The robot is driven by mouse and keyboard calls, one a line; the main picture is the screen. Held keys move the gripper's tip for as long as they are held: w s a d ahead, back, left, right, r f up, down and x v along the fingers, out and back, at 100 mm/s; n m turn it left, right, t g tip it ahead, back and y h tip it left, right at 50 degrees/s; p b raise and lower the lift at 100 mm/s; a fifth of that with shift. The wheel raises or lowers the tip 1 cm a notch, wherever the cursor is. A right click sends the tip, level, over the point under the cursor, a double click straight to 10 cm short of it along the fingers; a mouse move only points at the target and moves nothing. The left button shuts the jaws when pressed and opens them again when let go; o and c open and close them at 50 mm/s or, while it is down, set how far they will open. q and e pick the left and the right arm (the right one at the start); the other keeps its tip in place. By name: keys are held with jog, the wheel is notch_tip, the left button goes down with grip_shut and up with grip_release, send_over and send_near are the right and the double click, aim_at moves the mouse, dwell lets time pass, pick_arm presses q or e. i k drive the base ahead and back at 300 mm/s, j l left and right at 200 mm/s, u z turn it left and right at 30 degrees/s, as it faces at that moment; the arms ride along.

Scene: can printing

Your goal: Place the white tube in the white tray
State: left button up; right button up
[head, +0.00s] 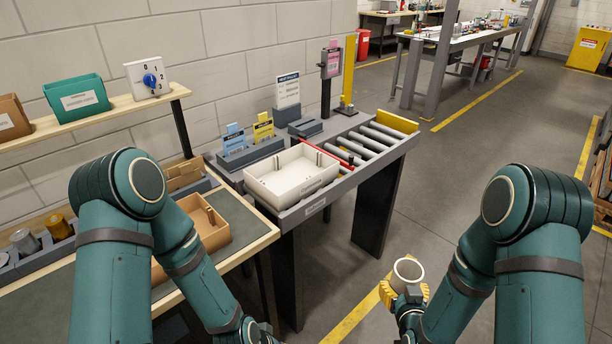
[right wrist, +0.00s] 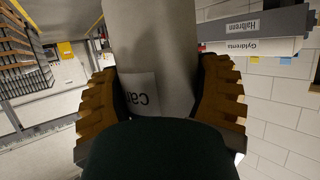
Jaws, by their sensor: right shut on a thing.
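The white tube (head: 407,270) is upright in my right gripper (head: 403,291), with its open top showing in the head view. The gripper's yellow fingers are shut around it. In the right wrist view the tube (right wrist: 150,50) stands between both ridged fingers (right wrist: 158,95), and part of a label shows on it. The white tray (head: 291,178) sits on the grey roller table, left of and beyond the tube; its inside looks empty apart from small divider posts. The tube is apart from the tray, out over the floor. My left gripper is out of the head view below its bottom edge.
The roller table (head: 357,168) has rollers and a red bar right of the tray. Card holders (head: 249,150) stand behind it. A brown tray (head: 205,222) and metal cups (head: 25,242) are on the left bench. Open floor lies between the table and my right arm.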

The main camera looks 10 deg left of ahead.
aim_at(300, 170)
jog(key=i+l, duration=0.25)
jog(key=l, duration=0.15)
jog(key=i+l, duration=0.25)
jog(key=l, duration=0.15)
jog(key=i+l, duration=0.25)
jog(key=l, duration=0.15)
jog(key=i+l, duration=0.45)
jog(key=l, duration=0.3)
jog(key=i+l, duration=0.25)
jog(key=l, duration=0.15)
jog(key=l+u, duration=0.1)
jog(key=u, duration=0.25)
jog(key=i+l+u, duration=0.1)
jog(key=u, duration=0.65)
jog(key=l, duration=0.1)
